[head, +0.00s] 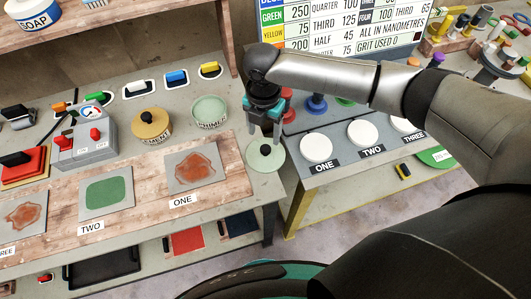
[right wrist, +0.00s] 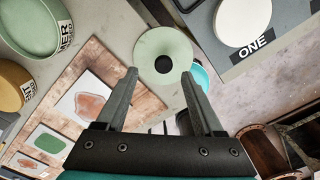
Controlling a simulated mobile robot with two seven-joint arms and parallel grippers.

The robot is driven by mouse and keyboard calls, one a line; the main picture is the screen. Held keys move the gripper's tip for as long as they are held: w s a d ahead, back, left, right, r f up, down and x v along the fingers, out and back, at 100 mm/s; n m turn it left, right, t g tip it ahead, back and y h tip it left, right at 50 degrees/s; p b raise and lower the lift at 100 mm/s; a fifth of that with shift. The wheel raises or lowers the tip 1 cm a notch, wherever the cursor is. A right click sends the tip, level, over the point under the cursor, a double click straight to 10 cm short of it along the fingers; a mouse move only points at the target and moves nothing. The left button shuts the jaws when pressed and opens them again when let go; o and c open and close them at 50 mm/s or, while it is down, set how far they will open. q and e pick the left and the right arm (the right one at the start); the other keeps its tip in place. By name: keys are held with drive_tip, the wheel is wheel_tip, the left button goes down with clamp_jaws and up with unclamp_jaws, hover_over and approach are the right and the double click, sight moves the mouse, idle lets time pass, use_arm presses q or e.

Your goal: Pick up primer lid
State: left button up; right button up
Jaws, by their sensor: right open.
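The primer lid (head: 265,157) is a pale green disc with a black knob in its middle. It lies at the right end of the workbench, near the front edge. It also shows in the right wrist view (right wrist: 150,46), ahead of the fingertips. My right gripper (head: 264,133) is open and empty, pointing down just above the lid. In the right wrist view its two fingers (right wrist: 159,76) stand apart, with the black knob between and beyond them. The pale green primer pot (head: 209,108) stands open behind and left of the lid. My left gripper is not in view.
A cement pot (head: 151,122) with a black-knobbed lid stands left of the primer pot. Patch squares lie on the wooden strip (head: 140,190) in front. To the right, a grey bench (head: 340,166) carries white discs labelled ONE, TWO and THREE.

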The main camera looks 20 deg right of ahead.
sight(266, 148)
drive_tip(key=shift+s+f, duration=0.2)
drive_tip(key=shift+f, duration=1.4)
drive_tip(key=shift+s+f, duration=0.2)
drive_tip(key=shift+f, duration=1.35)
clamp_jaws()
